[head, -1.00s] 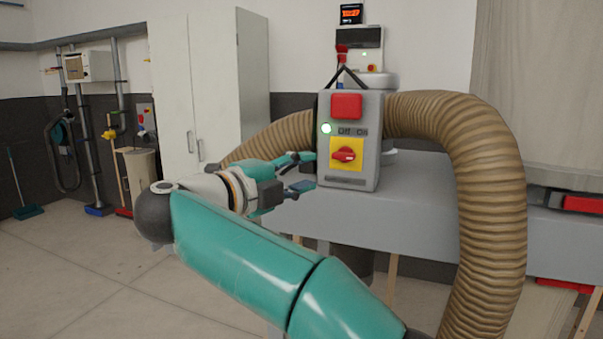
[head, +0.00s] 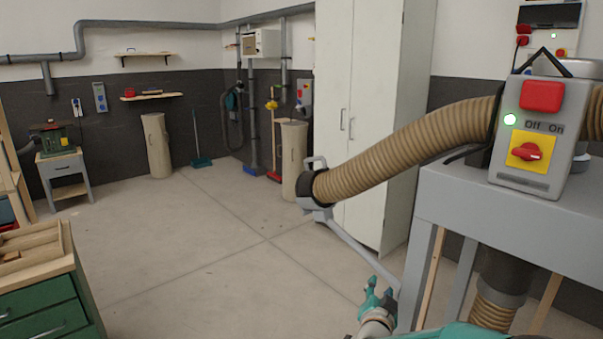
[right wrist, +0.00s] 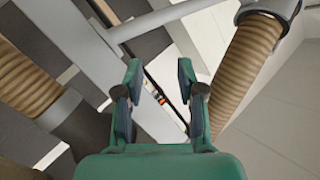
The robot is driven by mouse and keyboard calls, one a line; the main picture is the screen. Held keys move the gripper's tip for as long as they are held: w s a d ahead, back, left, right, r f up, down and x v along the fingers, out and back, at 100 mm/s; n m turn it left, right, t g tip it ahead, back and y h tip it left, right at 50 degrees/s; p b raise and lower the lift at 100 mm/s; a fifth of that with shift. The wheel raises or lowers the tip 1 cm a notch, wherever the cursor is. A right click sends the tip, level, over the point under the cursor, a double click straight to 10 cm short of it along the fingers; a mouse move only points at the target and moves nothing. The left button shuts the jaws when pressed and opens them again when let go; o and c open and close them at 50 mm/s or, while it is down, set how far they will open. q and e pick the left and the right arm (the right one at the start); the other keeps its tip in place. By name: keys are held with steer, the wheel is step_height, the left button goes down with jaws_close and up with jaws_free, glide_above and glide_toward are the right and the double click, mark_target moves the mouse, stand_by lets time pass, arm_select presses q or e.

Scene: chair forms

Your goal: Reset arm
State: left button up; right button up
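My right gripper (head: 377,291) shows low in the head view, left of the grey table's leg and below the hose nozzle. In the right wrist view its two fingers (right wrist: 160,85) stand apart with nothing between them, so it is open and empty. My left gripper is not in view.
A ribbed brown hose (head: 405,155) with a grey-handled nozzle (head: 318,190) reaches left from the box. The grey table (head: 450,195) stands at right, white cabinets (head: 365,110) behind. A green drawer unit (head: 45,300) is at lower left. The middle floor is clear.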

steer(key=s+a+f+n+g+y, duration=0.25)
steer(key=s+f, duration=0.45)
steer(key=f, duration=0.4)
steer(key=s+a+f+n+g+y, duration=0.1)
steer(key=s+f+n+g+y, duration=0.25)
steer(key=s+f, duration=0.6)
steer(key=s+a+f+n+g+y, duration=0.1)
steer(key=s+f+g, duration=0.3)
steer(key=s, duration=0.7)
steer(key=s+a+f+g+y, duration=0.1)
steer(key=s+a+f+g, duration=0.1)
steer(key=s+f+g, duration=0.2)
steer(key=s+f, duration=0.3)
steer(key=s, duration=0.5)
steer(key=shift+s+f+n+g+y, duration=0.15)
steer(key=shift+f+n+g+y, duration=0.05)
steer(key=shift+n+g+y, duration=0.2)
